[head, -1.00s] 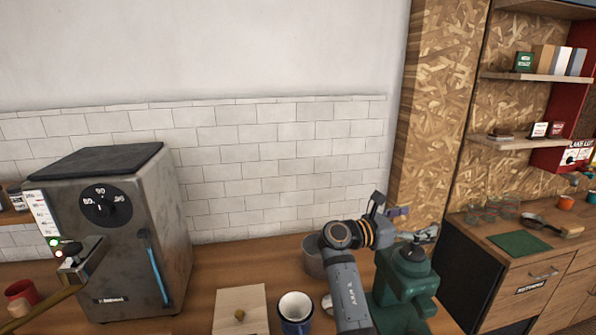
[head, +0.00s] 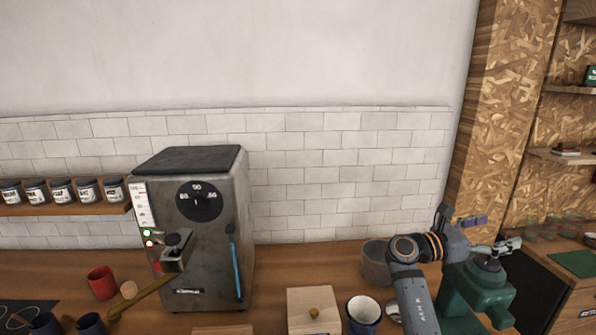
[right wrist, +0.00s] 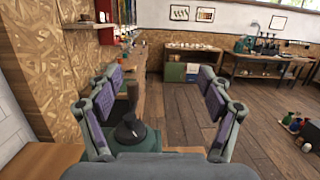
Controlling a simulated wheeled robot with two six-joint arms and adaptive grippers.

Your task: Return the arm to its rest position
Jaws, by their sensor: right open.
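My right arm rises from the bottom of the head view. Its right gripper (head: 492,232) is above the green machine (head: 478,290) on the counter at the right. In the right wrist view the two purple-padded fingers of my right gripper (right wrist: 166,98) stand wide apart with nothing between them held. The top of the green machine, with a dark knob, shows below and behind the left finger. My left gripper is not seen in either view.
Jars line a shelf (head: 60,209) at left. A wood-panel pillar (head: 500,120) rises at right.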

